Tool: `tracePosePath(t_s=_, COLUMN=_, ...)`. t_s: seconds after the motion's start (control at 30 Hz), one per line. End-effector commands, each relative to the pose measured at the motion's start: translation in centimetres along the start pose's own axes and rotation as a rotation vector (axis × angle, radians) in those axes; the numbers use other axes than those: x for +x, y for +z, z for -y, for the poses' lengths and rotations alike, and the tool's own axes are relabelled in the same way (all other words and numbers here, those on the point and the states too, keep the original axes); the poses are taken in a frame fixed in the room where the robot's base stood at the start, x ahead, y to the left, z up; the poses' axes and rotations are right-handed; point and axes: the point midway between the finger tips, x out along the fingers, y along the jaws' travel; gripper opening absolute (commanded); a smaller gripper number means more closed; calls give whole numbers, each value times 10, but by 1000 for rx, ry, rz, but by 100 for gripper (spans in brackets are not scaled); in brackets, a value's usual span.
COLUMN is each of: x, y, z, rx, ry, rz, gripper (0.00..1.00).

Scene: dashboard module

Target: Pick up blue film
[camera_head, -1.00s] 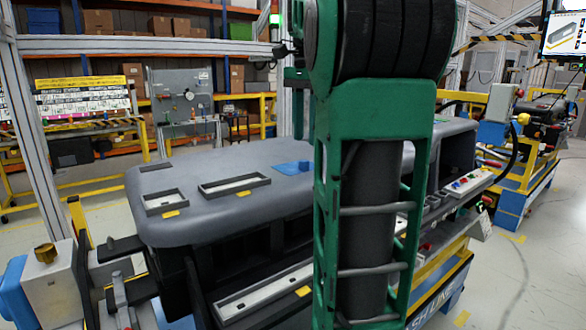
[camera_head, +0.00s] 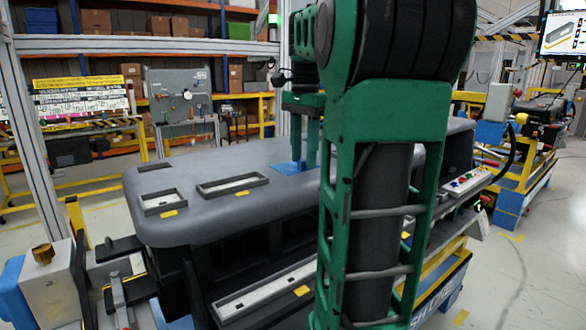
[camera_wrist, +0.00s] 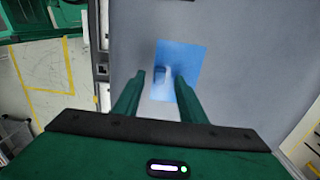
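The blue film (camera_head: 285,167) lies flat on the grey top of the dashboard module (camera_head: 225,205), near its far edge. In the wrist view the blue film (camera_wrist: 184,56) is a bright blue patch with a small darker raised bit near its middle. My gripper (camera_head: 308,160) is above the dashboard at the film's right side in the head view. In the wrist view my gripper (camera_wrist: 160,77) is open, its two green fingers apart and empty, pointing over the film. I cannot tell how high the fingertips are above it. My arm hides the dashboard's right part in the head view.
Two shallow rectangular frames with yellow tabs, one smaller (camera_head: 163,203) and one longer (camera_head: 232,185), sit on the dashboard's left part. A control strip with coloured buttons (camera_head: 465,183) is at the right.

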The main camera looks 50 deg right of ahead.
Motion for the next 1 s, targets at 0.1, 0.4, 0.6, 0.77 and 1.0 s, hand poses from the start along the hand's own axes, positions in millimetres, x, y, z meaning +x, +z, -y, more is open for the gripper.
tracePosePath(t_s=0.1, x=2, y=0, z=0, rx=0, ry=0, rz=0, gripper=38)
tracePosePath(t_s=0.4, x=2, y=0, z=0, rx=1, ry=0, rz=0, gripper=14)
tracePosePath(t_s=0.6, x=2, y=0, z=0, rx=1, ry=-1, rz=0, gripper=0)
tracePosePath(t_s=0.77, x=2, y=-1, z=0, rx=2, ry=-1, rz=-1, gripper=0)
tracePosePath(t_s=1.0, x=-1, y=-1, z=0, rx=3, ry=-1, rz=-1, gripper=0)
